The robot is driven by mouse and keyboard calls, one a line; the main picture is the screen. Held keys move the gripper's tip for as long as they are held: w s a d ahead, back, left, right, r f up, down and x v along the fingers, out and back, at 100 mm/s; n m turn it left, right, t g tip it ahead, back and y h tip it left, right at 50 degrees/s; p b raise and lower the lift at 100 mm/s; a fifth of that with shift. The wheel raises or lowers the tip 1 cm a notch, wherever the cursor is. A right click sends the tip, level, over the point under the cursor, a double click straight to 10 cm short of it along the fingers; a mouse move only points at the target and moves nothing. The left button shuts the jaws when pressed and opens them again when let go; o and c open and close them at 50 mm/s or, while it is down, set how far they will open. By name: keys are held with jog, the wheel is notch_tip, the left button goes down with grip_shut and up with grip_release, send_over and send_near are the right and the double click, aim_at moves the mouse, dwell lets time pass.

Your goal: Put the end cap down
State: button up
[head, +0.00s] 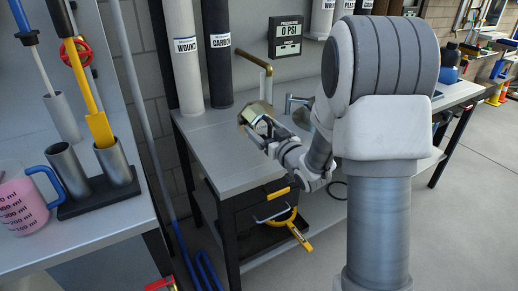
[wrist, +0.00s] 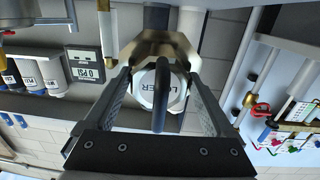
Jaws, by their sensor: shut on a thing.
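The end cap (head: 252,116) is a brass-coloured fitting held in my gripper (head: 266,130) above the grey bench top (head: 215,160). In the wrist view the end cap (wrist: 144,87) shows a white face with partly hidden lettering, a brass rim and a dark bar handle across it. My gripper's two fingers (wrist: 160,85) stand on either side of it and are shut on it. In the head view the cap is clear of the bench. My arm hides part of the bench to the right.
Tall tubes labelled WOUND (head: 184,60) and CARBON (head: 219,60) stand at the bench's back. A pressure display (head: 286,37) reads 0 PSI. The bench's front left is clear.

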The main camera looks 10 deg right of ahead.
jog(key=shift+w+a+f, duration=0.15)
jog(key=shift+a+f, duration=0.25)
jog(key=shift+a, duration=0.2)
jog(key=shift+f+b, duration=0.85)
jog(key=shift+f, duration=1.1)
jog(key=shift+f+b, duration=0.25)
jog(key=shift+b, duration=0.1)
jog(key=o, duration=1.5)
jog(key=shift+r, duration=0.15)
